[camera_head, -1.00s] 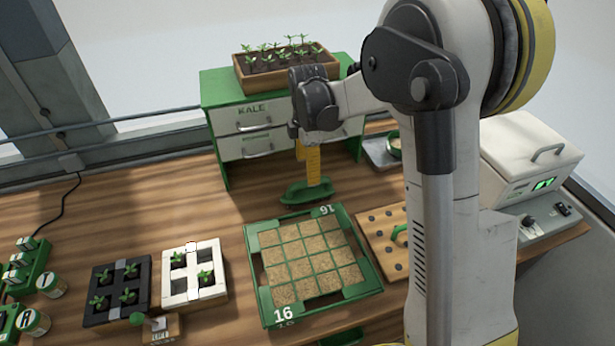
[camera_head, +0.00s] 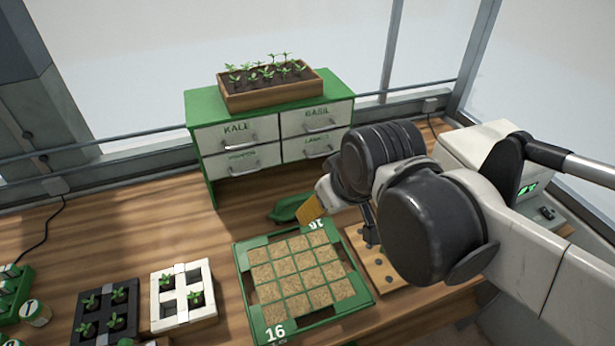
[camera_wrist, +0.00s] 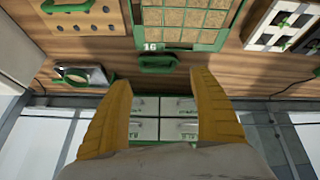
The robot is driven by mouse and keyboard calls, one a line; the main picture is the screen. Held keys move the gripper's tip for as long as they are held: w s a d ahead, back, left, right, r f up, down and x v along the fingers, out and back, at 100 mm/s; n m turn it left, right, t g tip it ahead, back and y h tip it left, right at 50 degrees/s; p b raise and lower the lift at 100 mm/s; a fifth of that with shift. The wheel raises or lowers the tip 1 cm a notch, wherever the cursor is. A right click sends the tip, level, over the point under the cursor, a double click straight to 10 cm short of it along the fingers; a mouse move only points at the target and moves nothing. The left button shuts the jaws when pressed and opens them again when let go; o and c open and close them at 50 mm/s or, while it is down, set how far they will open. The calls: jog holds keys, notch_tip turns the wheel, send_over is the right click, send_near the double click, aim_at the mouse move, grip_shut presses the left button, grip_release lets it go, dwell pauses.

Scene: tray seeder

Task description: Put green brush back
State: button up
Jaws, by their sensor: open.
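A long green object (camera_head: 287,208), which looks like the green brush, lies on the wooden bench between the tray and the drawer cabinet. My arm hides part of its right side in the head view. In the wrist view the green object (camera_wrist: 158,63) lies just beyond the tray's edge marked 16, roughly in line with the gap between my fingers. My gripper (camera_wrist: 162,86) is open and empty, with its two yellow fingers wide apart. In the head view a yellow finger (camera_head: 311,208) shows just right of the green object. I cannot tell the height between them.
The green-framed seed tray (camera_head: 356,310) stands in front. A drawer cabinet (camera_head: 268,100) carries a seedling box (camera_head: 265,98). A wooden board with holes (camera_head: 375,268) is at right, partly behind my arm. A green-handled item (camera_wrist: 72,76) on a metal tray shows in the wrist view.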

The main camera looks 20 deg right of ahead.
jog(key=s+m, duration=0.1)
jog(key=s+f+m+t, duration=0.1)
jog(key=shift+s, duration=0.35)
jog(key=shift+f+b, duration=1.05)
jog(key=shift+f, duration=0.05)
